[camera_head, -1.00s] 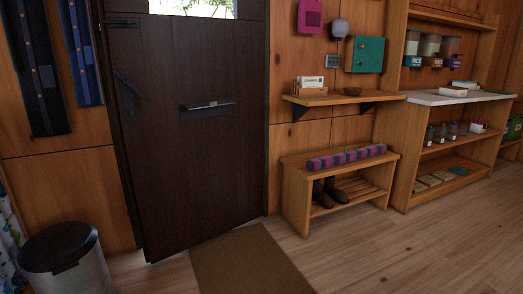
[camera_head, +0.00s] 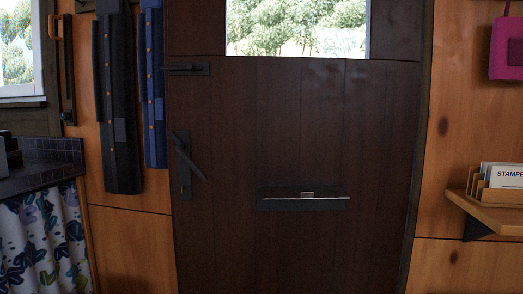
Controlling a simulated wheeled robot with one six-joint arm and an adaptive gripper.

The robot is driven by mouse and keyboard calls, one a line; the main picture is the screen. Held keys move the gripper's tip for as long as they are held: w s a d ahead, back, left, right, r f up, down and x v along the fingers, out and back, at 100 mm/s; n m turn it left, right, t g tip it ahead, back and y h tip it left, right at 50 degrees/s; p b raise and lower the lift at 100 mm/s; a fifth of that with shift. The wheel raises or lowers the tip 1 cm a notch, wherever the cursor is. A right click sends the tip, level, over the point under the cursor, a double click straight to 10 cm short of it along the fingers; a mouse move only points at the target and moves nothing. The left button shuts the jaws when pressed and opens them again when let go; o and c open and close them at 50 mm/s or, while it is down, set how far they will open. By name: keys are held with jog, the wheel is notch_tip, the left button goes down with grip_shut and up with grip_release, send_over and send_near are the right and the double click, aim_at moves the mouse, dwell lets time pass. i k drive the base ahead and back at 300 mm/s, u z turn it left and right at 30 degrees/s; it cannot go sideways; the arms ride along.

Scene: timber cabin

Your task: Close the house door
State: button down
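The house door (camera_head: 300,130) is dark brown planking with a window (camera_head: 297,27) in its upper part, and it fills the middle of the view. A dark lever handle (camera_head: 187,165) is on its left side, with a dark bolt or latch (camera_head: 186,69) above it. A letter slot (camera_head: 303,198) with a light metal edge is at mid-height. The dark frame shows along the right side but not clearly along the left edge. I cannot tell from this view whether the door is fully shut or slightly ajar. The door's foot is out of view. My gripper is not in view.
A tiled counter (camera_head: 45,163) with a leafy curtain (camera_head: 45,240) stands further left. A wooden shelf (camera_head: 495,216) with a card holder juts out at the right.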

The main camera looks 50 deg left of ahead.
aim_at(250, 124)
jog(key=i, duration=1.35)
jog(key=u, duration=4)
jog(key=i, duration=0.5)
jog(key=u, duration=0.05)
